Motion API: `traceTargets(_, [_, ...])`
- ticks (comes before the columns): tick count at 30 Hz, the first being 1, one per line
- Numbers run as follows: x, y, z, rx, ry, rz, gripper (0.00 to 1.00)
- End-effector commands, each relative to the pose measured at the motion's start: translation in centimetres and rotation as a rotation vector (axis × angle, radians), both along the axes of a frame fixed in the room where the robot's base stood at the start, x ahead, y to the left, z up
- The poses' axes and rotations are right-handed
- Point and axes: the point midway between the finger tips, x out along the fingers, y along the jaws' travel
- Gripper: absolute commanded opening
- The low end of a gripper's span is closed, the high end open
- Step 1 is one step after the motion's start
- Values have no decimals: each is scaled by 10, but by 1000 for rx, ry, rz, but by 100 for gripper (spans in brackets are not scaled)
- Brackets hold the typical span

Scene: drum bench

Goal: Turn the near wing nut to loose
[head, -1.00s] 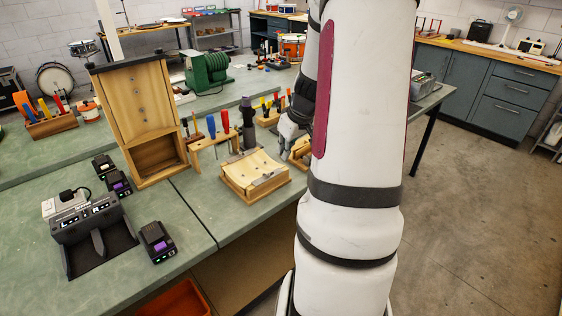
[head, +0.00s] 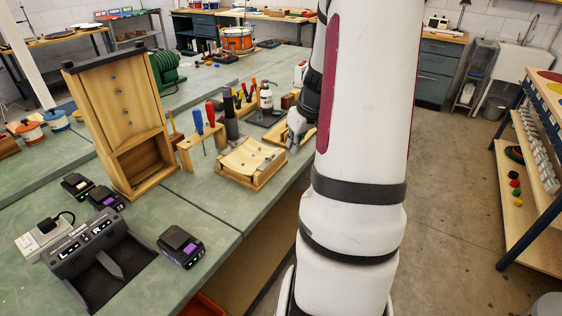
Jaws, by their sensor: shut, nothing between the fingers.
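My gripper (head: 296,136) is small in the head view, low over the right edge of the green bench, just right of a shallow wooden tray. It is shut and holds nothing. A piece of pale wood (head: 309,137) shows beside it, partly hidden by the gripper and my arm. I cannot make out the near wing nut; it is too small or hidden.
The wooden tray (head: 250,163) has a curved pale top. A tool rack (head: 190,150) with screwdrivers and a tall wooden cabinet (head: 120,110) stand to its left. A charger (head: 85,255) and battery (head: 181,246) lie in front. Open floor (head: 450,200) is on the right.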

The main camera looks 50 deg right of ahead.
Motion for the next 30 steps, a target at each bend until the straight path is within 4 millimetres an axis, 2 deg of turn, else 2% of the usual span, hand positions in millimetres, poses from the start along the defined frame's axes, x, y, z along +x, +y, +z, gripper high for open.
traceTargets(5, [3,-2,-9,1,1,-2,0])
traceTargets(8, [8,-3,-23,2,1,-1,0])
traceTargets(20, [35,-12,-95,3,1,-1,0])
traceTargets(24, [54,-19,-93,-2,0,1,0])
traceTargets(30, [69,-25,-93,0,0,0,0])
